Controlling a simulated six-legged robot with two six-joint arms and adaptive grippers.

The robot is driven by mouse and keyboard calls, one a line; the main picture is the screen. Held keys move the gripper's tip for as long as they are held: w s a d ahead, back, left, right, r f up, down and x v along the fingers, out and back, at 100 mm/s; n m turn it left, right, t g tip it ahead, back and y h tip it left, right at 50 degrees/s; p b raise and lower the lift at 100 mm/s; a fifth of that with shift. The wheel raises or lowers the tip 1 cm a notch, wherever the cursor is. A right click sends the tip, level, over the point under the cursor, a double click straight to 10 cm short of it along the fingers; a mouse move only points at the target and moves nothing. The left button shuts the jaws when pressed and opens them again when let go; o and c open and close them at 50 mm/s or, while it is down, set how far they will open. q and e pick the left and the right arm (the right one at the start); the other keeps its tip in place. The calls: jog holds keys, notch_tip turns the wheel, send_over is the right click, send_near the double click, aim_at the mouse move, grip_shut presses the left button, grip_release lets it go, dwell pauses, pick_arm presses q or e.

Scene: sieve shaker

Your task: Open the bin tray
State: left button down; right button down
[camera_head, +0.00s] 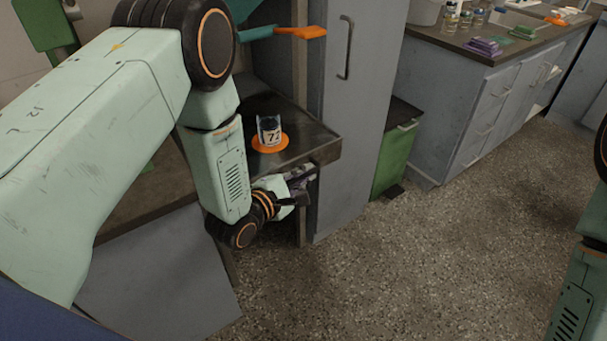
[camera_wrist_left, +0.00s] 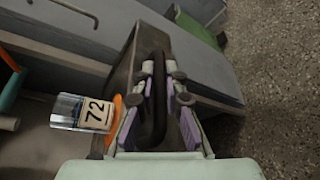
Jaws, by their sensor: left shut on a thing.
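My left gripper (camera_head: 299,187) is just below the front edge of a dark metal shelf (camera_head: 322,150) in the head view. In the left wrist view its fingers (camera_wrist_left: 160,78) are closed around a long black handle (camera_wrist_left: 158,105), one finger on each side. The handle appears to be on the front under the shelf; the arm and gripper hide most of what it belongs to. I cannot make out the bin tray's body or whether it is out. My right gripper is not in view; only part of my right arm shows at the right edge.
A jar labelled 72 (camera_head: 269,131) stands on an orange disc (camera_head: 270,144) on the shelf, close above the gripper. The speckled floor (camera_head: 400,270) in front is clear.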

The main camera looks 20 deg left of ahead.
pick_arm(q)
jog(key=shift+w, duration=0.1)
jog(key=shift+w+a, duration=0.75)
jog(key=shift+a, duration=0.2)
jog(key=c, duration=1.7)
grip_release()
jog(key=shift+d, duration=0.1)
jog(key=o, duration=0.3)
jog(key=shift+s, duration=0.1)
jog(key=v, duration=1.2)
